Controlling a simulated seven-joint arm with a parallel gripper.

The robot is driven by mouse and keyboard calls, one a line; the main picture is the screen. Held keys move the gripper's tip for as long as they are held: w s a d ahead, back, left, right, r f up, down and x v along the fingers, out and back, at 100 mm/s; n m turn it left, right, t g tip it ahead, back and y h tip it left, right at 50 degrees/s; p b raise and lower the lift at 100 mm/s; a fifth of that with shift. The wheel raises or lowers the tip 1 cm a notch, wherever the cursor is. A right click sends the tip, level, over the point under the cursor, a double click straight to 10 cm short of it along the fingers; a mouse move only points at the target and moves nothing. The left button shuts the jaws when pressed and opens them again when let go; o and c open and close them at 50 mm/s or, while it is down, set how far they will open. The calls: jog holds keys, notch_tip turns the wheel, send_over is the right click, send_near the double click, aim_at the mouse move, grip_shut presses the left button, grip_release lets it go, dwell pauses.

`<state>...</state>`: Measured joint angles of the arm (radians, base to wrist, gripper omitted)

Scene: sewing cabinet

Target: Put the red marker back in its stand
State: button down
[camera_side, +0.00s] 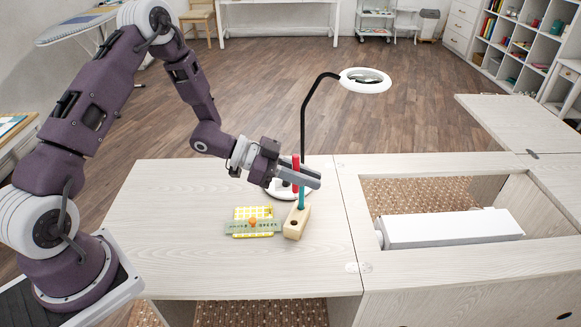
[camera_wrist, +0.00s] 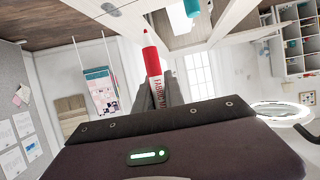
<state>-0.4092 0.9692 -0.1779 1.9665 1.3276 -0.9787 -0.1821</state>
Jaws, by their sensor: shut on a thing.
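The red marker (camera_side: 295,162) is held between the fingers of my gripper (camera_side: 308,177), above the stand. The stand is a light wooden block (camera_side: 290,233) on the table. A dark hole shows in its front part, and a teal marker (camera_side: 301,200) stands upright in its rear part.
A magnifier lamp (camera_side: 304,120) rises close behind my gripper. A yellow checked cloth (camera_side: 262,212) with a green ruler (camera_side: 236,229) and orange knob (camera_side: 252,222) lies left of the stand. Right of it is the cabinet's opening with a white machine (camera_side: 455,229). The table's left part is clear.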

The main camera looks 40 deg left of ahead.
send_over(297, 220)
jog(key=d, duration=0.2)
notch_tip(297, 220, down, 9)
jog(key=shift+w, duration=0.3)
jog(key=shift+d+f, duration=0.1)
jog(key=shift+f, duration=1.85)
dwell(4.7)
jog(key=c, duration=1.3)
grip_release()
jog(key=shift+c, duration=0.2)
